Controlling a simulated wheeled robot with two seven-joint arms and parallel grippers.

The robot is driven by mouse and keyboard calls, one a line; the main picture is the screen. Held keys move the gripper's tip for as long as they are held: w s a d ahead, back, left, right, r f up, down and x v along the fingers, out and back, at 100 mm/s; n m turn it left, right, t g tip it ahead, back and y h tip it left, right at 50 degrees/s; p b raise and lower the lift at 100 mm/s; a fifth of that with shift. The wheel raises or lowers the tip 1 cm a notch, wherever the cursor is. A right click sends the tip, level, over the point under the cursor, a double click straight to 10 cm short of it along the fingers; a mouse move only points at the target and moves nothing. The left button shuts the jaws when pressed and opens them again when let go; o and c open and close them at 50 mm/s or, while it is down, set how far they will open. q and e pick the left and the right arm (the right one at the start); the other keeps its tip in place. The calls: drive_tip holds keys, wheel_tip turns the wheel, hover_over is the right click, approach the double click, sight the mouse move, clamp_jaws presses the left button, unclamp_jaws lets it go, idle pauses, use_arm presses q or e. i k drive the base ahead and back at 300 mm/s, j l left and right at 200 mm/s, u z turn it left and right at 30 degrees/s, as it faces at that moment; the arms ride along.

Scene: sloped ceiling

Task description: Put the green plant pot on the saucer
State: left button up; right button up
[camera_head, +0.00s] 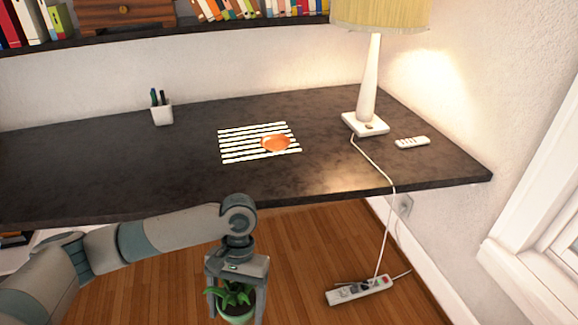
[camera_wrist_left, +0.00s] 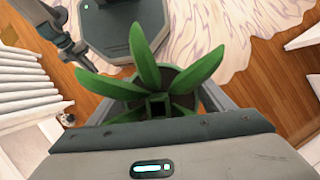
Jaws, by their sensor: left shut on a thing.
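The green plant pot (camera_head: 236,317) holds a leafy plant and hangs in front of the desk's front edge, over the floor. My left gripper (camera_head: 237,303) points down and is shut on the pot, with a finger on either side. In the left wrist view the pot (camera_wrist_left: 104,87) shows below the green leaves, and the gripper body hides part of it. The orange saucer (camera_head: 276,143) lies on the right part of a striped mat (camera_head: 228,146) on the desk, with nothing on it. My right gripper is not clearly in view.
The dark desk (camera_head: 130,185) is clear around the mat. A pen cup (camera_head: 162,116) stands back left. A lamp (camera_head: 367,90) and a remote (camera_head: 412,142) stand right, and the lamp cord runs over the desk edge to a power strip (camera_head: 358,290). A bookshelf (camera_head: 190,32) overhangs the back.

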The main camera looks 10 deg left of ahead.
sight(275, 146)
drive_tip(key=i+l+u, duration=0.2)
drive_tip(key=i, duration=0.3)
drive_tip(key=i+l+u, duration=0.2)
drive_tip(key=i+l, duration=0.25)
drive_tip(key=i+j, duration=0.05)
